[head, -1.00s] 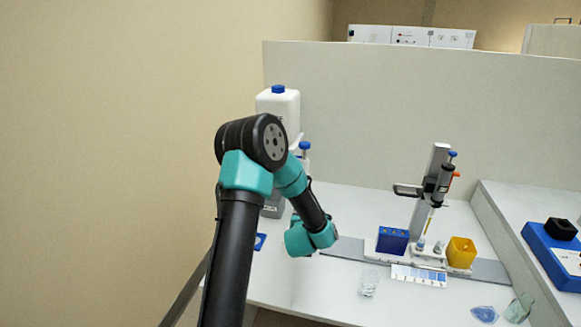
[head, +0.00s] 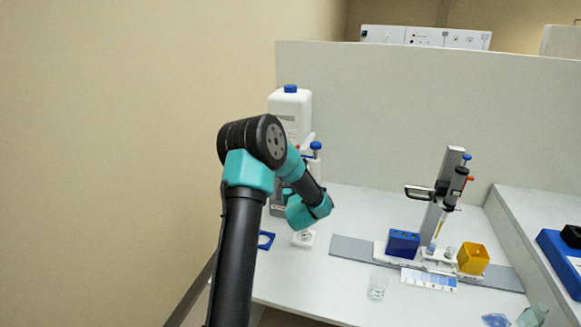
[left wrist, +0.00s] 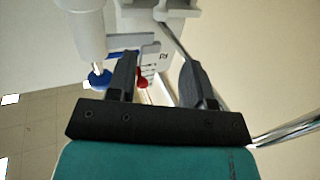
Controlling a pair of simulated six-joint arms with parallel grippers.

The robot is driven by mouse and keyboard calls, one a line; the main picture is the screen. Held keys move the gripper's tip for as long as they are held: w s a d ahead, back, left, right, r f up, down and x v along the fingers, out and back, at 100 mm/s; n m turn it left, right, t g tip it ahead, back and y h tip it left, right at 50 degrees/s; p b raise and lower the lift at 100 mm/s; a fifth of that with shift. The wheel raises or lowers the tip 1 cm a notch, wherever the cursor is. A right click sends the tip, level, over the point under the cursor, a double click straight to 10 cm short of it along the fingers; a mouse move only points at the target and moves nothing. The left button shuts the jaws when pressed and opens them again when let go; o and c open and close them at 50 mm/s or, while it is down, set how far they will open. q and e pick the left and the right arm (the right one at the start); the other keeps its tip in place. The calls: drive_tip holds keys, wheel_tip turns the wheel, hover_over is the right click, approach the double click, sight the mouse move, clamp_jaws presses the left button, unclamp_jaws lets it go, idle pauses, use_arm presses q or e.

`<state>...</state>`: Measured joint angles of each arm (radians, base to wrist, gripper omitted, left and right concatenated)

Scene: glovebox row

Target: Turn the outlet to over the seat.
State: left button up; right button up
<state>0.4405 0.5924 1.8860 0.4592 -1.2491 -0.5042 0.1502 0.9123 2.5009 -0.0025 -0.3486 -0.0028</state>
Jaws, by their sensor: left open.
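A white bottle (head: 290,105) with a blue cap stands at the back left of the bench, and a blue-knobbed dispenser part (head: 315,150) is beside it. The outlet is not clearly made out; my arm covers part of the dispenser. A small white plate with a round centre (head: 304,238), perhaps the seat, lies below my left wrist. In the left wrist view my left gripper (left wrist: 157,58) is open, with pale dispenser parts and a red piece (left wrist: 142,80) seen between or behind its fingers. A blue disc (left wrist: 100,78) shows left of the fingers. My right gripper is out of view.
A blue-framed plate (head: 265,240) lies left of the white plate. A clear beaker (head: 377,287) stands near the front. Right of it are a blue rack (head: 403,244), a yellow box (head: 473,259) and a syringe stand (head: 440,205). A partition (head: 400,110) closes the back.

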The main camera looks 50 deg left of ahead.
use_arm(q)
drive_tip(key=x, duration=1.4)
clamp_jaws()
